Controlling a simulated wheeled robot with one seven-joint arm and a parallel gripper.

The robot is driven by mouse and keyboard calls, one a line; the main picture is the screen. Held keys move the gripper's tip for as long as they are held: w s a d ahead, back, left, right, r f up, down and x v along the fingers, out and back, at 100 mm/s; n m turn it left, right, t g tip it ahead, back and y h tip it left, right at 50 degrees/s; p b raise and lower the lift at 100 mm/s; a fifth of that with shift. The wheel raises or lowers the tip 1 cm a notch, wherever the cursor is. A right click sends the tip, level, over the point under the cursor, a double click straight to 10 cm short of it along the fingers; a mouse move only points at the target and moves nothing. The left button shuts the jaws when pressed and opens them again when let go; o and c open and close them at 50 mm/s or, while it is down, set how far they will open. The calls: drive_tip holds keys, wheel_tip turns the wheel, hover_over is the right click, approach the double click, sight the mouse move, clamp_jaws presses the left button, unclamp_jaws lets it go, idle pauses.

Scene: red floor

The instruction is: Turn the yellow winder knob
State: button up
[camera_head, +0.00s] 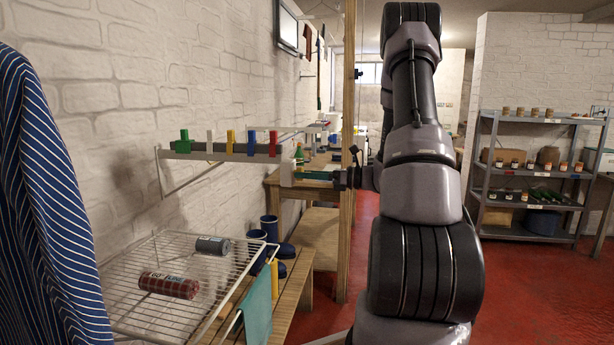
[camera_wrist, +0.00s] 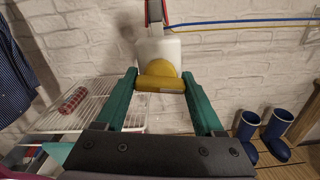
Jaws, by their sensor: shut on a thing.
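The yellow winder knob (camera_wrist: 160,82) sits low on the front of a white winder housing (camera_wrist: 157,50) in the wrist view. My gripper (camera_wrist: 161,76) has one teal finger on each side of the knob, and its jaws are closed on it. The far part of the knob is rounded, and a flat yellow bar faces me. The knob cannot be made out there.
A wire rack (camera_head: 160,312) with cans, a wooden bench (camera_head: 290,300) and blue boots (camera_wrist: 275,125) are below. Blue and yellow lines (camera_wrist: 245,24) run along the brick wall. Red floor is open to the right.

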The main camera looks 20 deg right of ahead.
drive_tip(key=n, duration=0.4)
drive_tip(key=shift+n, duration=0.3)
drive_tip(key=n, duration=0.3)
drive_tip(key=shift+d+f+n, duration=0.1)
drive_tip(key=shift+n, duration=0.2)
drive_tip(key=n, duration=0.3)
drive_tip(key=shift+n, duration=2.3)
drive_tip(key=o, duration=1.4)
drive_tip(key=v, duration=1)
drive_tip(key=shift+s+d, duration=0.3)
